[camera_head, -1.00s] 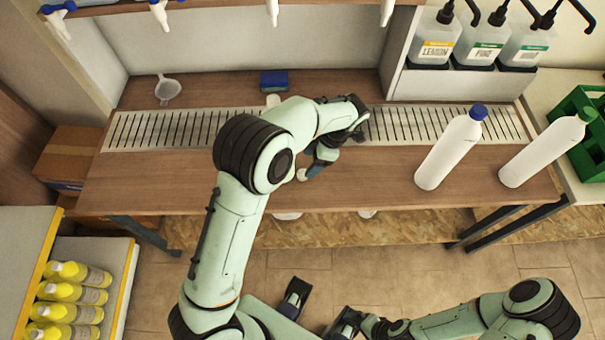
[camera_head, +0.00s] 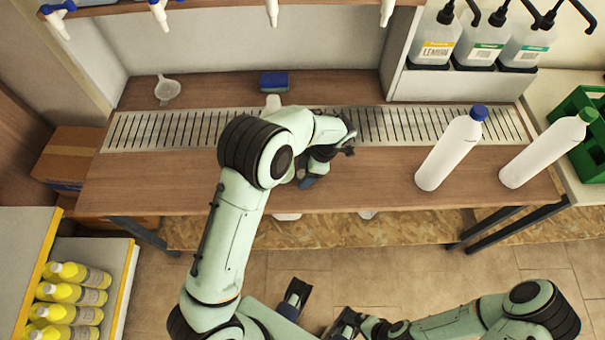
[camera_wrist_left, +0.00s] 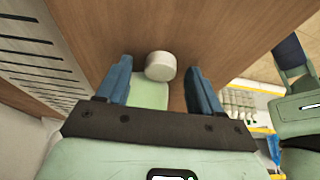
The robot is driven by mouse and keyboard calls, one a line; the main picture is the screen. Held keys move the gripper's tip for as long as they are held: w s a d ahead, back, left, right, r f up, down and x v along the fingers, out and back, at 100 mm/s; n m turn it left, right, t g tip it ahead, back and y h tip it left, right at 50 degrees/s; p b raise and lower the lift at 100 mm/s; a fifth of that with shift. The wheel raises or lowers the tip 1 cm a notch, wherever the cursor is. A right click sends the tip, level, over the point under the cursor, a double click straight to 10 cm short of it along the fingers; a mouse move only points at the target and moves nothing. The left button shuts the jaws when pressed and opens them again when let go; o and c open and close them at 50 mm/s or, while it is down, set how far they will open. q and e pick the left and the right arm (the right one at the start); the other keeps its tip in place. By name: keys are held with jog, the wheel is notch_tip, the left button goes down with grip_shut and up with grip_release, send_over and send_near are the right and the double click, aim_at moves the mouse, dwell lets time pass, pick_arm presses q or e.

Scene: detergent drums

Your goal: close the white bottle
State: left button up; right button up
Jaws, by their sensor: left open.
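My left gripper (camera_head: 307,183) reaches down over the front of the wooden counter, its fingers mostly hidden by my own arm. In the left wrist view it (camera_wrist_left: 158,82) is open, with its two blue fingers on either side of a small white round cap (camera_wrist_left: 160,66) on the wood; contact cannot be told. Behind my arm, a white piece (camera_head: 272,101) shows on the metal grate, mostly hidden; I cannot tell what it is. A white bottle with a blue cap (camera_head: 449,152) and one with a green cap (camera_head: 545,152) stand at the right. My right gripper (camera_head: 322,307) is low at the front, its fingers apart and empty.
A slotted metal grate (camera_head: 170,130) runs along the counter (camera_head: 150,180). A funnel (camera_head: 167,90) and blue sponge (camera_head: 273,81) lie at the back. Pump dispensers (camera_head: 437,42) stand back right. The counter's left part is clear.

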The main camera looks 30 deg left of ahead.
pick_arm(q)
jog(key=c, duration=1.1)
jog(key=shift+r, duration=0.1)
notch_tip(320, 180, up, 28)
jog(key=p, duration=0.3)
